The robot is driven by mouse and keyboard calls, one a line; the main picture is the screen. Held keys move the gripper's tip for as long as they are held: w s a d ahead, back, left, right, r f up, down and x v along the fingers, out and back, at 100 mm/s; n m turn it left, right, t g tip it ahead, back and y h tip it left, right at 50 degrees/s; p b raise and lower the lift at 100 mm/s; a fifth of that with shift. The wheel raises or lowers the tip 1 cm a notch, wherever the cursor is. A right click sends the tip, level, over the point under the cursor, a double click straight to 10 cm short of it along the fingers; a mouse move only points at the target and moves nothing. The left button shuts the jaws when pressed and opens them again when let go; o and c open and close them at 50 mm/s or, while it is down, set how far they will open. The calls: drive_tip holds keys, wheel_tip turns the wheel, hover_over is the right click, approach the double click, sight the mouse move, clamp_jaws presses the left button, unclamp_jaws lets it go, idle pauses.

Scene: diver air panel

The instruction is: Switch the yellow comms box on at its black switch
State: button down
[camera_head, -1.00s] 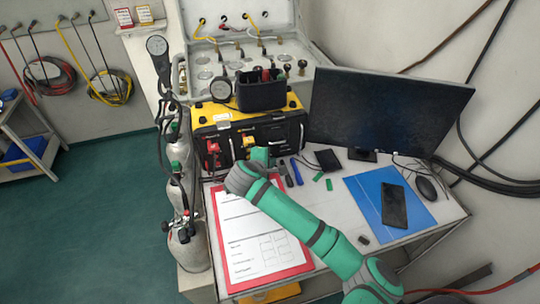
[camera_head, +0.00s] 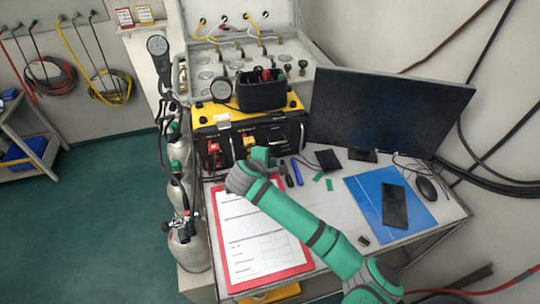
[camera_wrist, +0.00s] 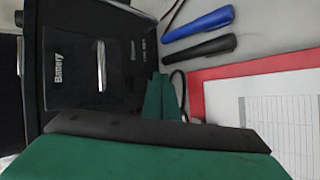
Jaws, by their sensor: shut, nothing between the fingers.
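The yellow comms box (camera_head: 293,101) stands at the back of the table in the head view, its black front facing me. A red part and a yellow part show on that front. In the wrist view the black front of the comms box (camera_wrist: 75,25) fills the upper left, with "Battery" lettering and a bright metal strip. My gripper (camera_head: 262,154) is in front of the box, low near its front face. Its green fingers (camera_wrist: 165,98) are together and empty in the wrist view, close to the box's front. I cannot pick out the black switch in either view.
A blue marker (camera_wrist: 198,23) and a black marker (camera_wrist: 204,50) lie beside the box. A red clipboard (camera_head: 217,247) with paper lies under my arm. A monitor (camera_head: 390,108) stands right of the box. Gas cylinders (camera_head: 183,190) stand at the left. A black pouch (camera_head: 262,95) sits on the box.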

drive_tip(key=shift+w+a, duration=0.2)
drive_tip(key=shift+w, duration=0.2)
idle(0.5)
drive_tip(key=shift+w, duration=0.3)
drive_tip(key=shift+a, duration=0.15)
drive_tip(key=shift+s+f, duration=0.1)
drive_tip(key=shift+s, duration=0.15)
drive_tip(key=shift+s+d, duration=0.5)
drive_tip(key=shift+s, duration=0.15)
drive_tip(key=shift+a, duration=0.15)
drive_tip(key=shift+s+d+r, duration=0.15)
drive_tip(key=shift+s+d, duration=0.1)
drive_tip(key=shift+s, duration=0.5)
drive_tip(key=shift+s+d+r, duration=0.1)
drive_tip(key=shift+s+d, duration=0.2)
drive_tip(key=shift+s, duration=0.45)
drive_tip(key=shift+s+d+r, duration=0.15)
drive_tip(key=shift+s+d, duration=0.1)
drive_tip(key=shift+s, duration=0.5)
